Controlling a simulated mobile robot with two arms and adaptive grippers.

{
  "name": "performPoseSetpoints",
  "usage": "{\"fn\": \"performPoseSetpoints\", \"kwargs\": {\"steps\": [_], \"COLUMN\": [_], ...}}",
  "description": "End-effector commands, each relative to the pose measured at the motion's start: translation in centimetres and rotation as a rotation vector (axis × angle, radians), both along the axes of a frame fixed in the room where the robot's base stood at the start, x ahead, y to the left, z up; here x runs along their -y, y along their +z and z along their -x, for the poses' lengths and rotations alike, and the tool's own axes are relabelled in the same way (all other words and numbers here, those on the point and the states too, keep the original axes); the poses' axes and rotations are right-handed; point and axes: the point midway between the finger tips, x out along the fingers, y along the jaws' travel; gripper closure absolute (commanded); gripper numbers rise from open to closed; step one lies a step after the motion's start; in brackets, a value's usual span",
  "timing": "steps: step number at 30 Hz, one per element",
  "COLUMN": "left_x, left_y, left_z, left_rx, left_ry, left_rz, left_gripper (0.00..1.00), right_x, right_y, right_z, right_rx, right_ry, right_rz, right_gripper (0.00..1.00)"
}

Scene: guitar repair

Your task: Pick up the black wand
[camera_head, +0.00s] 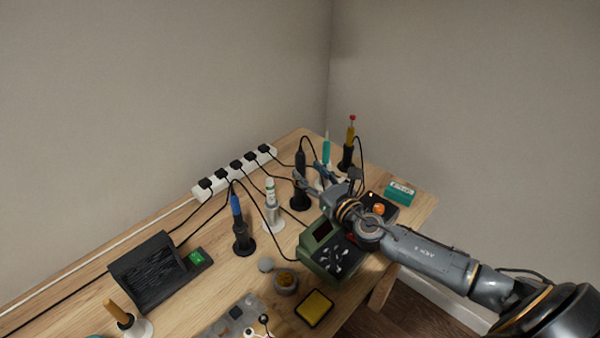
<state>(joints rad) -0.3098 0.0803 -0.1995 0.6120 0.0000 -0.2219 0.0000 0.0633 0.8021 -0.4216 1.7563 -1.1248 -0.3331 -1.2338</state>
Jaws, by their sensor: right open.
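The black wand (300,161) stands upright in a dark round stand (301,202) near the back of the wooden bench. A black cord rises from its top. My right gripper (311,172) reaches in from the right and is open, its fingertips close to the wand on its right side. I cannot tell whether the fingers touch the wand or are around it. My left gripper is not in view.
A green station (318,254) lies below my right arm. A blue-handled iron (237,206), a white-tipped tool (271,191), a teal tool (326,148) and a yellow-handled tool (350,133) stand nearby. A power strip (226,178) lies along the wall.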

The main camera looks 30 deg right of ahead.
Motion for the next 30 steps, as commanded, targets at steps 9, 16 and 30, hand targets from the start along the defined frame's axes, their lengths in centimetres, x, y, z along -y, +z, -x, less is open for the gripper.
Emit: {"fn": "performPoseSetpoints", "kwargs": {"steps": [9, 16, 30], "left_x": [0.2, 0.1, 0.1], "left_y": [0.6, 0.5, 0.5], "left_z": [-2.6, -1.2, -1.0], "left_rx": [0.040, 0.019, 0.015], "left_ry": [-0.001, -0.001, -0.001], "left_rz": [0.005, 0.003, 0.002], "left_gripper": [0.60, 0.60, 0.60], "right_x": [0.3, 0.0, 0.1], "right_y": [0.1, 0.0, -0.1], "right_z": [-3.0, -5.6, -5.8], "right_rx": [0.002, 0.000, -0.001], "right_ry": [-0.003, 0.001, 0.000], "right_rz": [-0.003, -0.003, -0.002], "right_gripper": [0.49, 0.49, 0.92]}}
